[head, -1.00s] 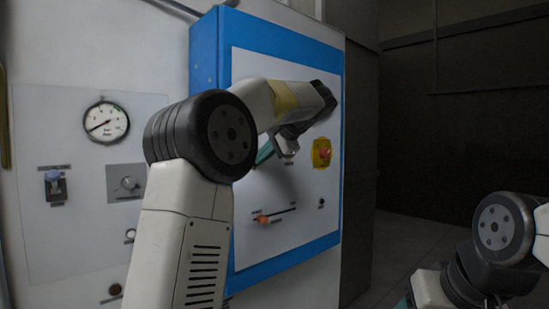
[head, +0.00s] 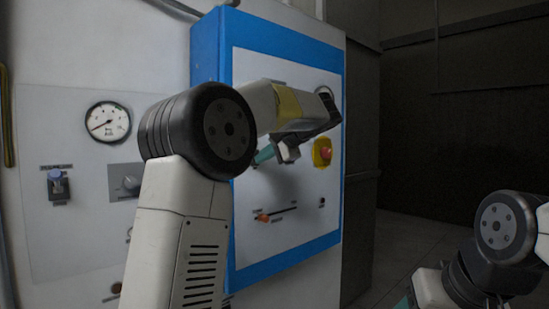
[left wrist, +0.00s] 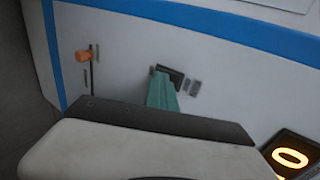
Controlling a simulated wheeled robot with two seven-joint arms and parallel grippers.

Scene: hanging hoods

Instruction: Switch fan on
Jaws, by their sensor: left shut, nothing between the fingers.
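The blue-framed control panel (head: 208,60) fills the middle of the head view. My left gripper (head: 265,155) is at the left part of its white face, with teal fingers shut and empty. In the left wrist view the teal fingers (left wrist: 162,92) reach a small black switch-like part (left wrist: 172,74) with grey labels beside it. The fingers partly cover it, and I cannot tell whether they touch it. No fan lettering is readable. A teal sliver of what may be my right gripper (head: 403,302) shows at the bottom edge; its jaws cannot be made out.
An orange slider knob (head: 262,218) sits at one end of its slot below the gripper; it also shows in the wrist view (left wrist: 82,57). A red knob on yellow (head: 323,152) is to the right. A gauge (head: 107,122) and blue-topped switch (head: 58,185) are left.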

